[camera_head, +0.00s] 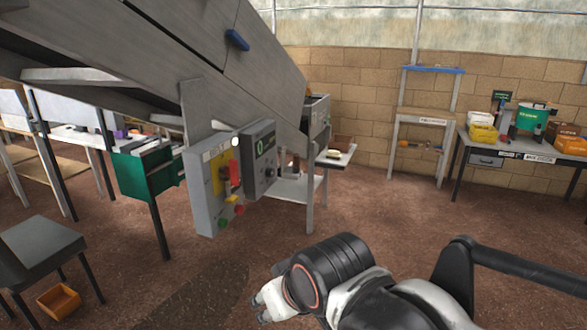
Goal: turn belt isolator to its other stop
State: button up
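A light grey control box (208,190) hangs under the sloping machine, left of centre. On its face is a yellow plate (217,172) with a red handle (235,173), which looks like the belt isolator. The handle appears roughly upright; its stop markings are too small to read. My gripper (262,306) is low in the view, below and to the right of the box, well apart from it. It points left. Its fingertips are small and partly turned away, so I cannot tell whether they are open; nothing shows in them.
A darker grey panel (259,160) with a green mark adjoins the box on the right. A green button (223,224) and red button (239,210) sit below the handle. A dark stool (40,245) and orange bin (59,300) stand left. The floor ahead is clear.

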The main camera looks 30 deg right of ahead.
aim_at(230, 172)
jog(key=z, duration=0.25)
jog(key=l+u, duration=0.2)
jog(key=u, duration=0.25)
jog(key=l+u, duration=0.25)
jog(key=u, duration=0.15)
jog(key=k+l+u, duration=0.1)
jog(key=u, duration=0.35)
jog(key=l, duration=0.1)
